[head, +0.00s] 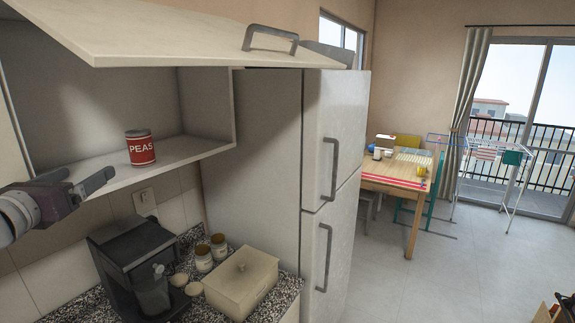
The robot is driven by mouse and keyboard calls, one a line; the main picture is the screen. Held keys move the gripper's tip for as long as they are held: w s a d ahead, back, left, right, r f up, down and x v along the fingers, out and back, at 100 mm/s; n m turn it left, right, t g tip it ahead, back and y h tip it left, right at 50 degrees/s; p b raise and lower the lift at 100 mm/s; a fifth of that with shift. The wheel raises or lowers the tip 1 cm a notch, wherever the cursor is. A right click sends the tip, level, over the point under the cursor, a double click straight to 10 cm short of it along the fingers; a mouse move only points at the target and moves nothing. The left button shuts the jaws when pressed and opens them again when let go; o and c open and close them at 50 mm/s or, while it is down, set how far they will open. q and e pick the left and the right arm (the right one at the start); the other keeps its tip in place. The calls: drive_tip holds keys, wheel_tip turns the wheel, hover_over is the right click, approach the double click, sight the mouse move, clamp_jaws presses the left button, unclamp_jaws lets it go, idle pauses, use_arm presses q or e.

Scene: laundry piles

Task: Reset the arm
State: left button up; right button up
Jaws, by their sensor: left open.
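My left gripper (92,184) comes in from the left edge, just below and left of the open wall cabinet's shelf (180,156). Its jaws are open and nothing shows between them. A red and white can labelled PEAS (140,148) stands upright on the cabinet shelf, to the right of the gripper and apart from it. The cabinet's door (190,40) is lifted up, with its handle (270,39) at the front. My right gripper is not in view.
Below is a speckled counter with a black coffee machine (135,265), jars (211,250) and a cream box (241,278). A tall fridge (330,170) stands to the right. Further off are a wooden table (408,188), a drying rack (500,165) and open floor (430,275).

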use_arm(q)
drive_tip(key=w+d+f+m+h, duration=0.2)
drive_tip(key=w+d+h, duration=0.2)
drive_tip(key=w+d, duration=0.4)
drive_tip(key=s+d+f+m+g+h, duration=0.25)
drive_tip(key=d+f+m+g, duration=0.25)
drive_tip(key=d+f, duration=0.6)
drive_tip(key=s+d+f+m+g+h, duration=0.1)
drive_tip(key=d+f+m+g+h, duration=0.3)
drive_tip(key=d+f, duration=0.8)
drive_tip(key=s+d+f+m+g+y, duration=0.3)
drive_tip(key=s+f+m+g, duration=0.3)
drive_tip(key=s+f+m, duration=0.45)
drive_tip(key=s+a+f+m+g+y, duration=0.1)
drive_tip(key=s+a+f+m+y, duration=0.1)
drive_tip(key=f+m, duration=0.3)
drive_tip(key=s+a+f+m+y, duration=0.3)
drive_tip(key=s+a+f+m, duration=0.2)
drive_tip(key=m, duration=0.5)
drive_tip(key=shift+a+f+g, duration=0.2)
drive_tip(key=shift+a+g, duration=0.1)
drive_tip(key=shift+g, duration=0.1)
